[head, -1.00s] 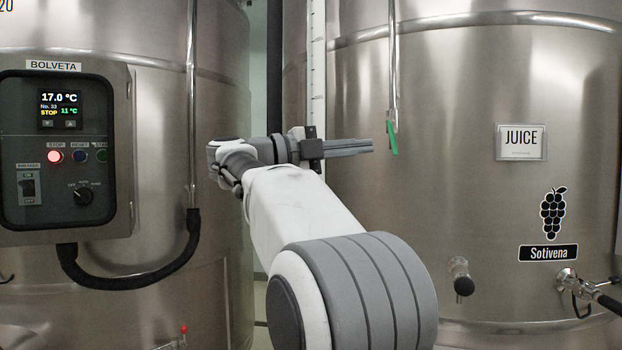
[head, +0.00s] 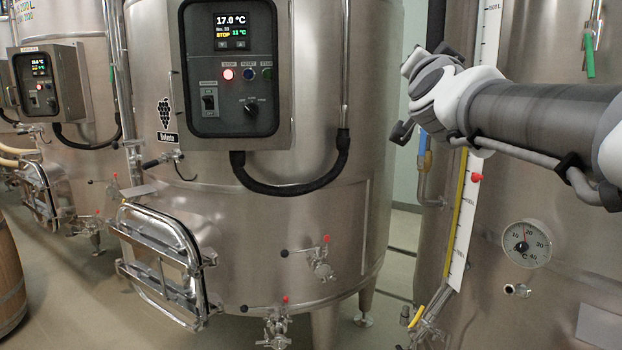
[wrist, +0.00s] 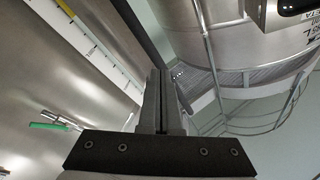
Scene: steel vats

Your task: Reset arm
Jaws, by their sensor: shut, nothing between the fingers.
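My gripper (wrist: 160,74) shows in the wrist view with its two grey fingers together and nothing between them. Its dark base plate with several screws crosses the bottom of that view. In the head view my arm (head: 545,115) reaches in from the right edge and is bent, with its wrist end in front of the gap between two steel vats. The fingers cannot be made out clearly in the head view.
A steel vat (head: 345,240) with a control panel (head: 235,70) stands in the middle. Another vat (head: 590,230) with a dial thermometer (head: 526,243) and a level scale (head: 463,220) is close at right, behind my arm. Open floor (head: 75,300) lies at lower left, beside a wooden barrel (head: 8,275).

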